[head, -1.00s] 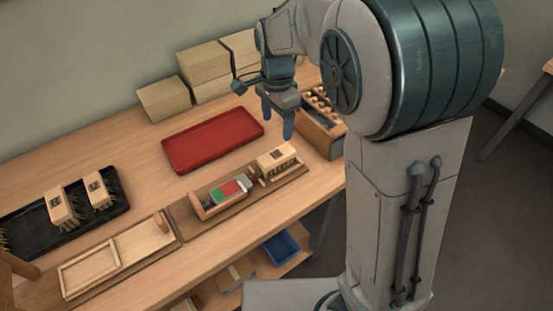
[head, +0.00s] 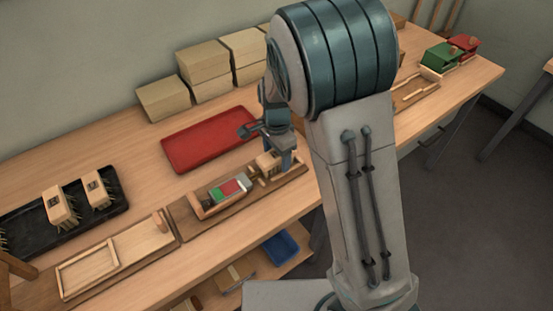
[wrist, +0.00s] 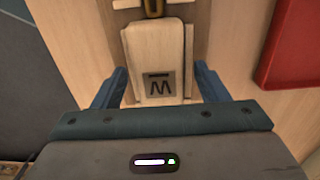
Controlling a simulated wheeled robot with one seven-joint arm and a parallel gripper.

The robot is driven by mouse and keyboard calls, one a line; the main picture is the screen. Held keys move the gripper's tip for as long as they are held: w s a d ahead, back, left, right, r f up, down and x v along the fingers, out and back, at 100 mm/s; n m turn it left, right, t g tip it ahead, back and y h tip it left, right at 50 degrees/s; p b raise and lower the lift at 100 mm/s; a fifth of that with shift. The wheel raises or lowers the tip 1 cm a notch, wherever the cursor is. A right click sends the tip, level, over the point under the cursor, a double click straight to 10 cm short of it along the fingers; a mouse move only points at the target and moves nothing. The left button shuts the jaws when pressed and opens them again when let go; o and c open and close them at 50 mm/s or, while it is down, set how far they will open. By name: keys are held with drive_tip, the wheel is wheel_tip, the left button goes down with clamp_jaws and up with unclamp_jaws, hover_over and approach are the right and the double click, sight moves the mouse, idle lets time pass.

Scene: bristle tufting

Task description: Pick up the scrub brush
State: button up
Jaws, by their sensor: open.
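The scrub brush is a pale wooden block (head: 268,162) at the right end of a brown board (head: 292,180) on the bench. My gripper (head: 279,165) is at this block, partly covering it in the head view. In the wrist view the block (wrist: 155,55) has a dark W-like mark and lies between the two blue fingers of my gripper (wrist: 158,88). The fingers are open, one on each side, with a gap visible beside the block. Its bristles are hidden in the wrist view. Two similar brushes (head: 62,207) stand on a black tray (head: 115,212) at the left.
On the same board, a wooden holder has a red and green panel (head: 229,189) left of the block. A red tray (head: 190,148) lies behind, empty. Cardboard boxes (head: 163,100) stand along the wall. A wooden frame fixture (head: 90,272) lies front left.

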drive_tip(key=c, duration=1.2)
